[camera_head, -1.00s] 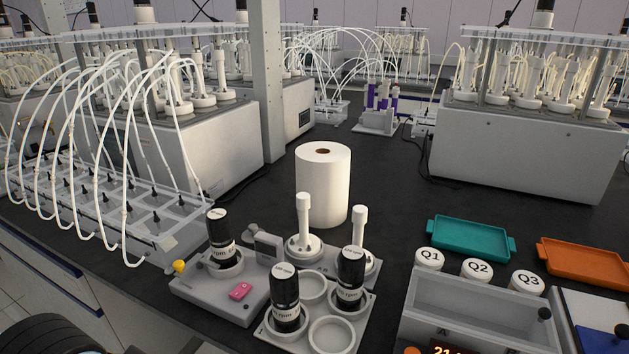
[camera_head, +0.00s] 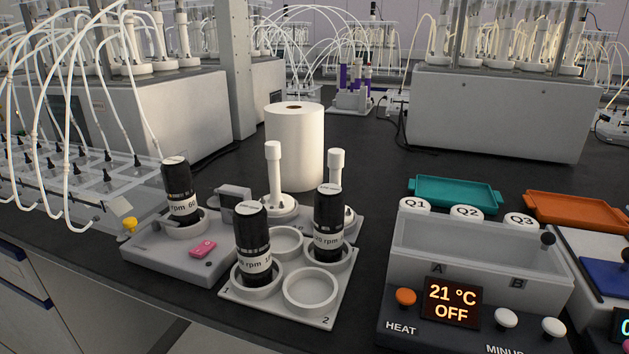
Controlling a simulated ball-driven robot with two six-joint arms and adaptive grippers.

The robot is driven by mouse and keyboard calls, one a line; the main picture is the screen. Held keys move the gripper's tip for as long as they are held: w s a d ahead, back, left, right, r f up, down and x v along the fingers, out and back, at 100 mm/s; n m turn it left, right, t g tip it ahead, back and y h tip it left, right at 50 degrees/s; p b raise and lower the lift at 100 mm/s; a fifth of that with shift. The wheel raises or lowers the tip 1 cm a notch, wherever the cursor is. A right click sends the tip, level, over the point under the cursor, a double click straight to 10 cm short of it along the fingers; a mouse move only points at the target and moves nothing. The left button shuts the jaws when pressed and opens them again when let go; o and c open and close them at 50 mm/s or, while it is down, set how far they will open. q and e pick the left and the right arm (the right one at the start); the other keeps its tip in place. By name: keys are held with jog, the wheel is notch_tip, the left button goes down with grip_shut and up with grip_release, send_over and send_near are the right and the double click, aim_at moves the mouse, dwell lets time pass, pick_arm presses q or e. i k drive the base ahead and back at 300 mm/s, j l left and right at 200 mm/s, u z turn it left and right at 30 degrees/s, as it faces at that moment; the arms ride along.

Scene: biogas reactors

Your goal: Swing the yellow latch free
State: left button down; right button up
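The yellow latch (camera_head: 130,224) is a small yellow knob at the left end of a grey base block (camera_head: 150,252), left of centre in the head view. A black motor (camera_head: 180,190) with a white label stands in a round seat on that block. A pink tag or button (camera_head: 203,249) sits on the block's top, right of the latch. A grey upright bracket (camera_head: 235,197) stands at the block's back right. How the latch engages is too small to tell. Neither of my grippers is in view.
Right of the block, a light rack (camera_head: 232,300) holds two black motors (camera_head: 254,245) (camera_head: 328,230) in ring seats. Two white stoppers and a white roll (camera_head: 295,145) stand behind. A water bath (camera_head: 470,250) reads 21 °C OFF. Tubing and a clear tray (camera_head: 60,190) lie left of the latch.

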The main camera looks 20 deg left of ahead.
aim_at(130, 223)
jog(key=u, duration=1.35)
